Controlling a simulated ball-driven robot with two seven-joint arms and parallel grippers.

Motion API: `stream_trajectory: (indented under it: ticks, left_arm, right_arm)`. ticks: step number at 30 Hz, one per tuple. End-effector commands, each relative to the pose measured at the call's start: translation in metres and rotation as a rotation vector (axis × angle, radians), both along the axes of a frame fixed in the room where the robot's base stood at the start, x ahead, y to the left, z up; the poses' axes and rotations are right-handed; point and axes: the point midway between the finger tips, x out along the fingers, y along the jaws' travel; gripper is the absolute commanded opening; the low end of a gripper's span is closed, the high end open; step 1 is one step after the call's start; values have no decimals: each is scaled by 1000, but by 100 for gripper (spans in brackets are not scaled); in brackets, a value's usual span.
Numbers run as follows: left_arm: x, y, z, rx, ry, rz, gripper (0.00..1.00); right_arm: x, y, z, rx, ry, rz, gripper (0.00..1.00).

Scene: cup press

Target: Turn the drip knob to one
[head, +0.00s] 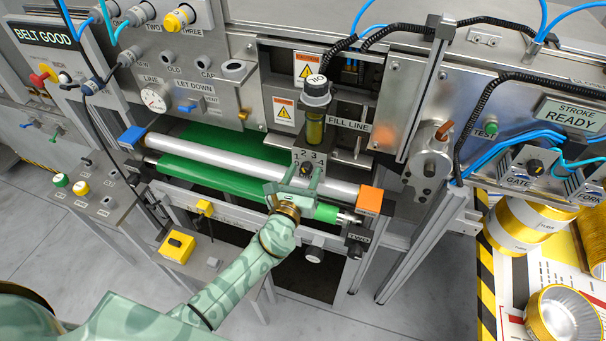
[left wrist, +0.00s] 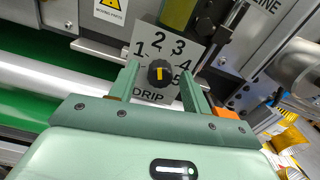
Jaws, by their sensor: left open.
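The drip knob (left wrist: 159,73) is a black ribbed knob with a yellow pointer line on a grey plate (left wrist: 148,50) marked 1 to 5 and DRIP. In the left wrist view the pointer stands upright, toward the 2. The knob is small and partly hidden in the head view (head: 305,168). My left gripper (left wrist: 160,76) is open, one finger on each side of the knob, with visible gaps between fingers and knob. It also shows in the head view (head: 304,176), in front of the plate. My right gripper is not in view.
A white roller (head: 235,160) and a green belt (head: 200,180) run beside the plate. An orange block (head: 370,200) is close on the right. Gold-rimmed cups (head: 565,315) stand at far right.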

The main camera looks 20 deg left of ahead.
Motion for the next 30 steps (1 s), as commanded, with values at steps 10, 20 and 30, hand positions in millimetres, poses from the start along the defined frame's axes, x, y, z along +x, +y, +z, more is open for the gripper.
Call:
stream_trajectory:
  ticks: [10,20,30]
  left_arm:
    - [0,0,0,0,0,0,3]
    - [0,0,-1,-39,0,0,4]
    - [0,1,-3,-258,7,1,4]
  right_arm:
    - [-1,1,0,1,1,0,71]
    - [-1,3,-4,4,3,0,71]
    - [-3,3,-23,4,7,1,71]
